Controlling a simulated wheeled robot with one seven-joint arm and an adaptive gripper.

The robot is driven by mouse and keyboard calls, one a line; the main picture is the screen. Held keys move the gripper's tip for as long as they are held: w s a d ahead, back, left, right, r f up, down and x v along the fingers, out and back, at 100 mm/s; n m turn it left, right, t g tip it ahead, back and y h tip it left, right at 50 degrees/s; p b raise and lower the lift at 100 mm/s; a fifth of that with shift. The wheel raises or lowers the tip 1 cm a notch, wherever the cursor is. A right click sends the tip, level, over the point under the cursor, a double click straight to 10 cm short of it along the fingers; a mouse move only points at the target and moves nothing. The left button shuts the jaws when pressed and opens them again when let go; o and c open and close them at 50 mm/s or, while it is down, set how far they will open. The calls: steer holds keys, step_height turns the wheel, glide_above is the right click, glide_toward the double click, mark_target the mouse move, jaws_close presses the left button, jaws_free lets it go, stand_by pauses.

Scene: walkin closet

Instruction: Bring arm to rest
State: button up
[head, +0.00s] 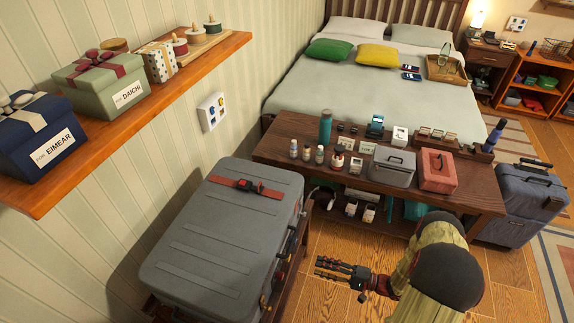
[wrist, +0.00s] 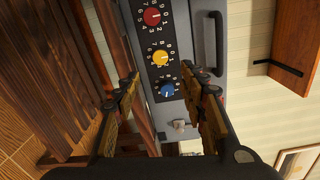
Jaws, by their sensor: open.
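My gripper (head: 326,268) is at the end of my arm, low over the floor to the right of the grey suitcase (head: 215,235) in the head view. It points left, towards the suitcase's side. In the wrist view, the two fingers of my gripper (wrist: 170,95) are apart with nothing held between them. Beyond them is the suitcase's side (wrist: 190,45) with a red dial (wrist: 152,17), a yellow dial (wrist: 160,57), a blue dial (wrist: 168,89), a metal latch (wrist: 181,126) and a dark handle (wrist: 212,42). The fingers partly cover this side.
The suitcase lies on a dark wooden bench, with a red strap (head: 245,187) on top. A low wooden table (head: 285,155) with bottles and boxes stands behind my gripper. A wall shelf (head: 120,108) holds gifts. A blue suitcase (head: 522,195) stands right. Floor (head: 325,300) in front is clear.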

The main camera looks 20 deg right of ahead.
steer(key=s+a+f+m+g, duration=0.2)
steer(key=s+a+m+g, duration=0.2)
steer(key=s, duration=0.3)
steer(key=s+r+n+g, duration=0.1)
steer(key=s+r+g, duration=0.3)
steer(key=r+g, duration=0.15)
steer(key=d+r+n+g+h+p, duration=0.15)
steer(key=r+h, duration=0.25)
steer(key=r, duration=0.5)
steer(key=s+d+r+n+g+h, duration=0.1)
steer(key=r+n+h, duration=0.15)
steer(key=r, duration=0.55)
steer(key=d+r+n+g+h, duration=0.1)
steer(key=r+n+h, duration=0.1)
steer(key=r+h, duration=0.5)
steer(key=s+a+r+n+t+p, duration=0.1)
steer(key=a+r+n+t, duration=0.2)
steer(key=r, duration=0.9)
steer(key=s+a+r+n+t+p, duration=0.1)
steer(key=a+r+t, duration=0.4)
steer(key=r, duration=0.8)
steer(key=shift+s+a+r+n+h, duration=0.2)
steer(key=shift+s+a+n+h, duration=0.3)
steer(key=shift+n, duration=0.5)
